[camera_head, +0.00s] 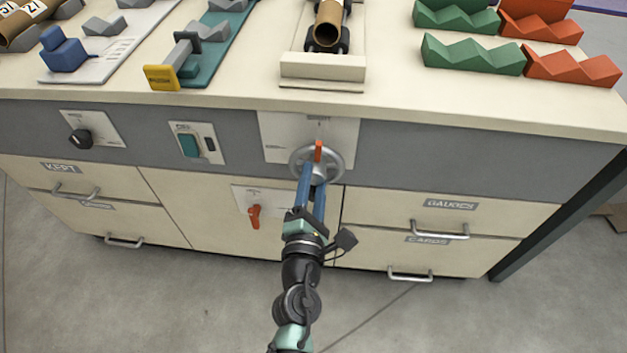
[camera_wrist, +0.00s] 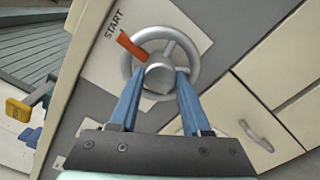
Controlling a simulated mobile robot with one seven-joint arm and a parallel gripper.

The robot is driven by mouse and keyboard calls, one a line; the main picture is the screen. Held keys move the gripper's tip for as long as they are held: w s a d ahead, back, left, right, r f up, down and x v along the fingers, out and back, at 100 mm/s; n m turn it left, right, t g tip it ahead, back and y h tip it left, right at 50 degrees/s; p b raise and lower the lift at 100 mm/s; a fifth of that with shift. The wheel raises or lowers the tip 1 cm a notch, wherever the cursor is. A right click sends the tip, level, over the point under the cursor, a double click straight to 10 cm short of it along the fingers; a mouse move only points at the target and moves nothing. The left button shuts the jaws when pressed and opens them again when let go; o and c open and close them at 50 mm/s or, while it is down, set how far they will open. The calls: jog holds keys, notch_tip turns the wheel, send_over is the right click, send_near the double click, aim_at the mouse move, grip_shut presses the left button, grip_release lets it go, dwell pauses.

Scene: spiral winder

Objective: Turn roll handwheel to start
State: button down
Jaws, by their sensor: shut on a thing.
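The grey roll handwheel (camera_head: 338,165) is on the front panel of the cabinet, below the worktop. In the wrist view the handwheel (camera_wrist: 196,50) shows its rim, spokes and central hub (camera_wrist: 158,77). The pointer also shows in the head view (camera_head: 318,150), upright at the wheel's top. My gripper (camera_head: 313,174) has blue fingers, set either side of the hub and shut on it. The wrist view also shows my gripper (camera_wrist: 160,74). The finger contact points are partly hidden.
A red lever (camera_head: 254,215) is at lower left of the wheel. A green switch (camera_head: 189,145) and a black knob (camera_head: 80,138) sit further left. Drawer handles (camera_head: 440,230) stick out at right. A brown tube (camera_head: 328,25) rests on the worktop above.

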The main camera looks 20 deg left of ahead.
jog(key=shift+n, duration=0.4)
jog(key=shift+c, duration=1.8)
grip_release()
jog(key=b+v, duration=0.2)
jog(key=v, duration=1.1)
